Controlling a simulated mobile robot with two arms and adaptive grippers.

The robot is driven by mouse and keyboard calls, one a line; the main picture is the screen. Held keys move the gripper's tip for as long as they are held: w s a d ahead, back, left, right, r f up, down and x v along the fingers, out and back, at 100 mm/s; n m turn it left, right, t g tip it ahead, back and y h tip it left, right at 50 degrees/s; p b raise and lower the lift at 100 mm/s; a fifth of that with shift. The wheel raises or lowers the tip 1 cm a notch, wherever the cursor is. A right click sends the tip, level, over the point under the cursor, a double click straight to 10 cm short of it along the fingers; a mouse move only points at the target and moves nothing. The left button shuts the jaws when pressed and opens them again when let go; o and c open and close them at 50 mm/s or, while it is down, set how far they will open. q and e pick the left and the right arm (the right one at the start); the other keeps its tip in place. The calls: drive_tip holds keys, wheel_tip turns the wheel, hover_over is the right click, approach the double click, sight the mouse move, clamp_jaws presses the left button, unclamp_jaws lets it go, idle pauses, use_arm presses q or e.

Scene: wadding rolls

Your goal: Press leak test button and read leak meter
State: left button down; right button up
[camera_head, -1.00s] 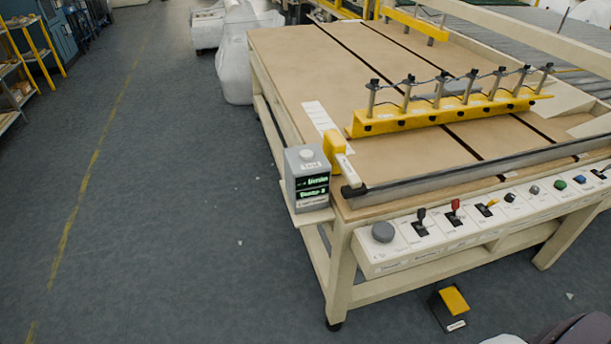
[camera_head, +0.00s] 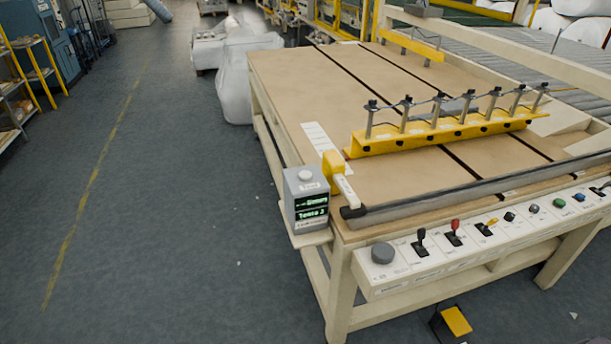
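The leak tester is a small grey box (camera_head: 306,200) on a little shelf at the near left corner of the machine table. A round pale button (camera_head: 306,176) sits on its top, above a small label. On its front is a dark display (camera_head: 312,208) with green text in two lines; the letters are too blurred to read surely. Neither of my grippers is in view.
The table (camera_head: 300,85) carries a yellow bar with several upright rods (camera_head: 445,130). A control panel (camera_head: 400,262) with knobs and levers runs along its front. A yellow pedal (camera_head: 456,321) lies on the floor below. The floor at left (camera_head: 170,220) is clear.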

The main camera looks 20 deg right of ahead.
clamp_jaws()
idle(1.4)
